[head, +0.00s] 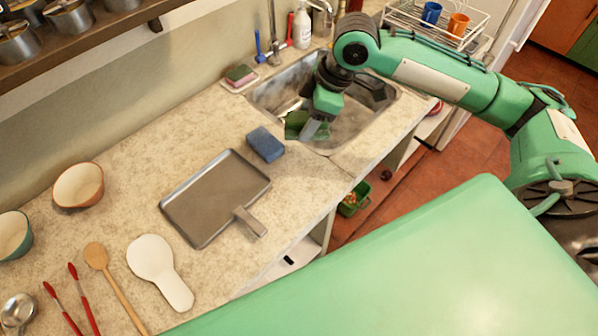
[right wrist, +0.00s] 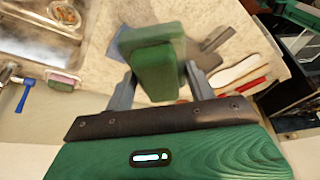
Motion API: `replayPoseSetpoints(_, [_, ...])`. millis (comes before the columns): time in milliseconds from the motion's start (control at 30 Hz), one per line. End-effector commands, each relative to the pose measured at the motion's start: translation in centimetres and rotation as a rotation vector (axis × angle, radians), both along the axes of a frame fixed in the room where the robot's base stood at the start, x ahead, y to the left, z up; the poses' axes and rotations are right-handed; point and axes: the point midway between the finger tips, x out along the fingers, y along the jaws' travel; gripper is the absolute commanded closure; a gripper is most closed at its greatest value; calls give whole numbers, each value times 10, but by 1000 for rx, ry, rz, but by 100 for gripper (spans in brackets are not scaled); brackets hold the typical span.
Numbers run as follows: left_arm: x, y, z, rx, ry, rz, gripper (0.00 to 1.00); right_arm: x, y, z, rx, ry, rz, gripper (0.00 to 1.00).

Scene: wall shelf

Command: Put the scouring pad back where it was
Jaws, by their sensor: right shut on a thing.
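The green scouring pad (right wrist: 152,65) is held between the two fingers of my right gripper (right wrist: 160,85) in the right wrist view. In the head view my right gripper (head: 312,128) hangs over the near-left part of the sink, and part of the green pad (head: 294,122) shows beside its finger. The gripper is shut on the pad. A green and pink sponge (head: 240,74) lies on a small dish behind the sink's left corner; it also shows in the right wrist view (right wrist: 63,82). My left gripper is not in view.
A blue sponge (head: 266,144) lies on the counter left of the sink (head: 350,128). A grey metal tray (head: 208,200) lies left of it. A soap bottle (head: 302,28) and faucet stand behind the sink. A dish rack (head: 440,22) holds cups.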

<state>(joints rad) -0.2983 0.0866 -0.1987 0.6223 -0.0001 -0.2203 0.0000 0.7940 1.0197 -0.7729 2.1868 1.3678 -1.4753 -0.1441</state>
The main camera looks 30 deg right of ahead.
Motion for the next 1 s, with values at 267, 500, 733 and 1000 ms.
replayPoseSetpoints(267, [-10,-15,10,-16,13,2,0,-2,0,-70,-1,8,-1,70])
replayPoseSetpoints(500, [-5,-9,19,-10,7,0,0,-1,0,-127,0,4,-2,70])
replayPoseSetpoints(733, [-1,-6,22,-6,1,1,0,-1,0,-149,-2,1,-1,70])
replayPoseSetpoints(1000, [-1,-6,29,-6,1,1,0,-1,0,-184,-1,3,-1,70])
